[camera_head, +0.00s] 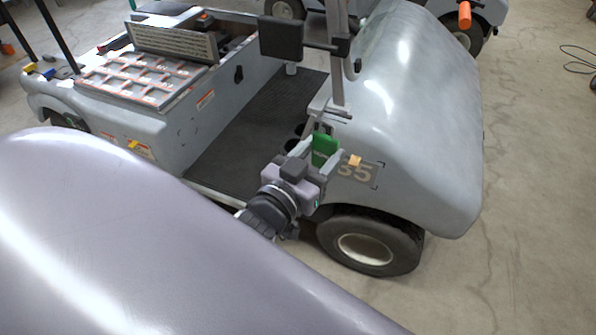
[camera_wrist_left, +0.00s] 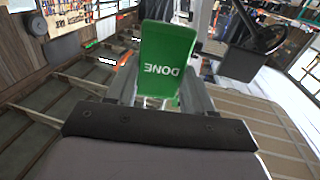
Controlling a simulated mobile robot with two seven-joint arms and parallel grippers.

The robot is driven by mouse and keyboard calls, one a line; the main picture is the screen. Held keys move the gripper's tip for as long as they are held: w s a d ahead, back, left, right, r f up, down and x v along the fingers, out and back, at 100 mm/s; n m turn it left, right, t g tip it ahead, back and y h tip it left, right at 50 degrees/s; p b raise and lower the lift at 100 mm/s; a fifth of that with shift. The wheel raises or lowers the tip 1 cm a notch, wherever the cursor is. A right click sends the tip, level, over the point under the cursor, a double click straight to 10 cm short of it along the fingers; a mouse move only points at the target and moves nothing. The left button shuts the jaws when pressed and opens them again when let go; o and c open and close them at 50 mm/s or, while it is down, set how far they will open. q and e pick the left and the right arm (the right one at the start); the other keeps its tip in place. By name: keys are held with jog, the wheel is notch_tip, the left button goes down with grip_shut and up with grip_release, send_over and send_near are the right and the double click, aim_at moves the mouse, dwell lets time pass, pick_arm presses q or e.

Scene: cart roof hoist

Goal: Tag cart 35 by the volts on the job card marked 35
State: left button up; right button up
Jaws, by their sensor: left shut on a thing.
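My left gripper (camera_head: 324,151) is shut on a green tag (camera_head: 326,146), which stands up between its fingers. In the left wrist view the green tag (camera_wrist_left: 165,58) shows the word DONE upside down. The gripper is beside the front wheel arch of the grey cart marked 35 (camera_head: 420,100), just left of the number 35 (camera_head: 358,173). A small orange-yellow piece (camera_head: 355,160) shows at the top of that number, partly covering it. I cannot tell if the tag touches the cart. No readable job card shows. My right gripper is not in view.
The cart's battery bank (camera_head: 140,78) lies open at the left, with a raised panel (camera_head: 175,42) behind it. The front wheel (camera_head: 368,245) is below the gripper. Another cart (camera_head: 480,12) with an orange piece (camera_head: 464,15) stands behind.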

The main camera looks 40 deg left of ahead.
pick_arm(q)
jog(key=w+a+f+n+y+b, duration=0.1)
jog(key=w+a+f+b, duration=0.3)
jog(key=f+b, duration=0.5)
jog(key=w+a+f+n+y+b, duration=0.1)
jog(key=w+a+f+b, duration=0.3)
jog(key=f+b, duration=0.6)
jog(key=shift+a+f+y+b, duration=0.25)
jog(key=shift+a+y+b, duration=0.4)
jog(key=shift+y+b, duration=0.1)
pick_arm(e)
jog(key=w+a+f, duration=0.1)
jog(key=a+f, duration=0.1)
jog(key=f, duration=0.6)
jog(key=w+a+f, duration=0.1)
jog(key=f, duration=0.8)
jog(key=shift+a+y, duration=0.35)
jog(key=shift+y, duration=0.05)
pick_arm(q)
jog(key=shift+w, duration=0.2)
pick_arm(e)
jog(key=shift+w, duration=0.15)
